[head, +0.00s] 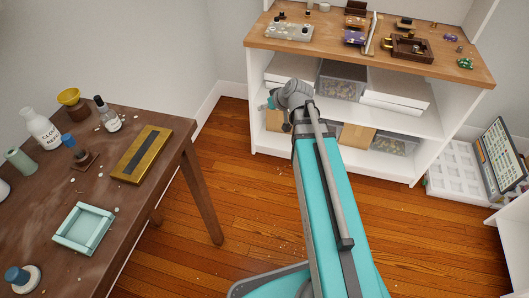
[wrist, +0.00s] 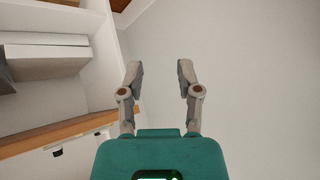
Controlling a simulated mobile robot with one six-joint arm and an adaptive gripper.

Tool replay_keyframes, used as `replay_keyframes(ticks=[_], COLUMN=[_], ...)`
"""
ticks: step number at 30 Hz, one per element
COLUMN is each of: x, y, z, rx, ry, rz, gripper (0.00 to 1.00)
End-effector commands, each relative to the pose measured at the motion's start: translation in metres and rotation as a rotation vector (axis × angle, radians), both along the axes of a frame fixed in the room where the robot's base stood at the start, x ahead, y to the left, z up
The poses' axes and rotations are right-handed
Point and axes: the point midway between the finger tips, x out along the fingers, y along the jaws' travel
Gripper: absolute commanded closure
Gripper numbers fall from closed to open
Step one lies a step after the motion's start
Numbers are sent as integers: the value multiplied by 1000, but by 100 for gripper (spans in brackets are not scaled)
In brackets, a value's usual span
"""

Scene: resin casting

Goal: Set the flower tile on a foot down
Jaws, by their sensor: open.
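My gripper (wrist: 159,72) is open and empty in the wrist view, its two fingers apart with only pale wall between them. In the head view my arm reaches toward the white shelf unit, and the fingers are too small to make out. I cannot identify a flower tile with certainty. A thin upright panel (head: 371,34) stands on the wooden shelf top, seen nearly edge-on, so its face is hidden and I cannot tell whether it has a flower or a foot. My gripper is apart from it, lower and to its left.
The wooden shelf top (head: 340,57) holds a pale block (head: 289,32), a brown frame (head: 409,47) and small pieces. The dark table (head: 137,208) at left holds a teal square tray (head: 84,229), a yellow board (head: 142,154) and bottles. Wood floor (head: 250,212) lies open between.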

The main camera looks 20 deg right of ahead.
Motion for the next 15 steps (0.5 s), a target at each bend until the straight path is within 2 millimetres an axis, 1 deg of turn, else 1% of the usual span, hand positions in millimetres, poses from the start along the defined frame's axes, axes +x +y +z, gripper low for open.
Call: replay_keyframes(ticks=[1,3,5,6,10,12,15], x=[-22,-48,-71,-85,-124,-139,-152], y=[18,33,43,48,55,55,55], z=[-11,-24,-34,-39,-48,-50,-51], rx=[-18,-51,-88,-117,-206,-246,-285], ry=[90,221,328,393,562,623,676], rz=[15,14,-2,-16,-81,-118,-155], gripper=[55,55,55,55,55,55,55])
